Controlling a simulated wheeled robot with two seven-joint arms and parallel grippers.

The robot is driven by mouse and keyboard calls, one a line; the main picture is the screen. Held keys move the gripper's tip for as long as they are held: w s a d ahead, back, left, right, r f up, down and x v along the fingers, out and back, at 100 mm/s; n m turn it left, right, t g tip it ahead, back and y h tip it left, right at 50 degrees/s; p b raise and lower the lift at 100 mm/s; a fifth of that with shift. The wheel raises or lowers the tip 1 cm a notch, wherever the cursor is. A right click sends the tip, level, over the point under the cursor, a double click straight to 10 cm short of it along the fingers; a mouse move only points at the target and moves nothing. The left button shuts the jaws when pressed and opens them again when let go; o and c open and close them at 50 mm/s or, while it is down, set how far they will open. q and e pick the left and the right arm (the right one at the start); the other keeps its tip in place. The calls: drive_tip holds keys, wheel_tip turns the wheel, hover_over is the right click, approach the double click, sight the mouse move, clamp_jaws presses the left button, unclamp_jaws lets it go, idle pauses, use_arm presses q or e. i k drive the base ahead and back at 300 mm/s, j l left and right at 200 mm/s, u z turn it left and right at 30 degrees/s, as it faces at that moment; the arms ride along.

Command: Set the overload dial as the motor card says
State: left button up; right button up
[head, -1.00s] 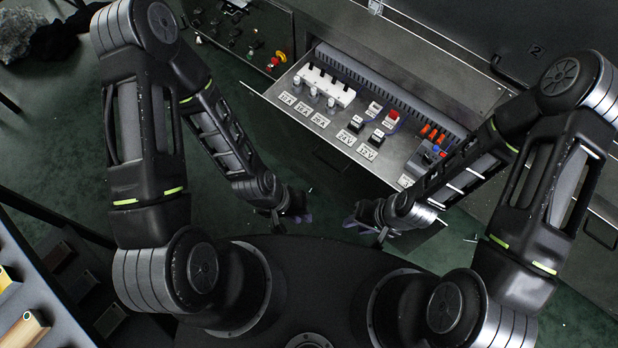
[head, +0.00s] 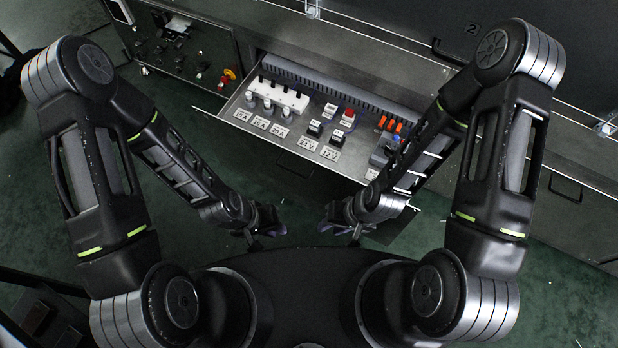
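An open drawer panel (head: 346,160) holds electrical parts in front of the dark cabinet. A grey and blue device (head: 383,152) sits at its right end, partly behind my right forearm; it may carry the overload dial, but no dial face or setting is readable. I cannot make out a motor card. My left gripper (head: 264,230) hangs low in front of the drawer, apart from it. My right gripper (head: 340,224) hangs to its right, also apart from the drawer. Both are dark and small, seem to hold nothing, and their finger gaps are unclear.
The drawer also carries white fuse holders (head: 284,96), labelled terminal blocks, a red-topped part (head: 348,116) and orange parts (head: 391,124). Green floor (head: 190,115) is open below the drawer.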

sight(389, 152)
drive_tip(key=l+z, duration=0.15)
drive_tip(key=z, duration=1.5)
drive_tip(key=i+l, duration=0.1)
drive_tip(key=l, duration=0.2)
drive_tip(key=i+l, duration=0.1)
drive_tip(key=l, duration=0.2)
drive_tip(key=i+l, duration=0.1)
drive_tip(key=l, duration=0.15)
drive_tip(key=j, duration=0.25)
drive_tip(key=k, duration=0.05)
